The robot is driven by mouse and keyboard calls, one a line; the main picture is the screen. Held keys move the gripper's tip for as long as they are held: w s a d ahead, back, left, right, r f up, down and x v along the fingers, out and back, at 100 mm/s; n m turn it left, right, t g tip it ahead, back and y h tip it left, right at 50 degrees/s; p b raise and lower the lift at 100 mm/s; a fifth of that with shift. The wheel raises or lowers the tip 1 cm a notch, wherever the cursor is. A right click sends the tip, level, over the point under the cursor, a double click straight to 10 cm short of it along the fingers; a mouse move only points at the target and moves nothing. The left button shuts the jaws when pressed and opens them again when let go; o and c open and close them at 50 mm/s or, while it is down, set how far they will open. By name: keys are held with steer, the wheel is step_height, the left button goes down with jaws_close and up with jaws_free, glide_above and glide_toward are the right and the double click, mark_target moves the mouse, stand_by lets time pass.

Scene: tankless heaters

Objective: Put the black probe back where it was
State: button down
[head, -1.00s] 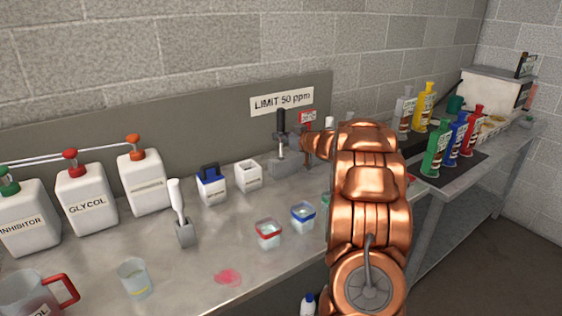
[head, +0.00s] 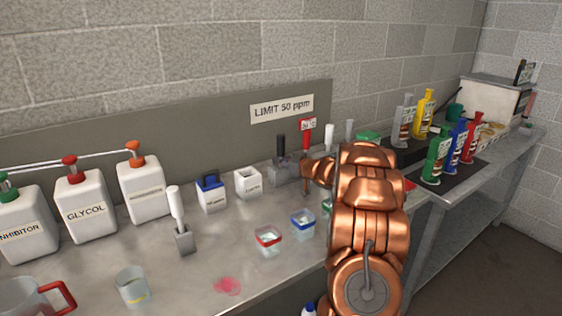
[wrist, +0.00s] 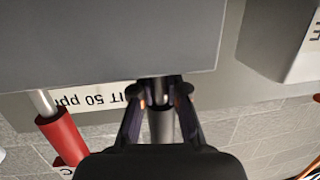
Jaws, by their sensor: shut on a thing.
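The black probe (head: 281,146) stands upright at the grey holder block (head: 284,173), near the back panel. Its black handle shows above the block; its lower end is hidden. My gripper (wrist: 162,92) is shut on the probe, whose shaft (wrist: 161,124) shows between the fingers in the wrist view. The holder's large grey face (wrist: 105,40) fills the top of that view, close to the fingertips. In the head view my copper arm hides most of the gripper. I cannot tell how deep the probe sits in the holder.
A red probe (head: 306,133) stands just right of the black one and shows in the wrist view (wrist: 62,138). A white box (head: 248,182), a blue-topped box (head: 211,192) and two small cups, red-rimmed (head: 268,239) and blue-rimmed (head: 302,223), stand nearby on the bench.

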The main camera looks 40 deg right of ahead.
steer(key=c, duration=1.2)
jaws_free()
steer(key=shift+s+r, duration=0.15)
steer(key=v, duration=0.7)
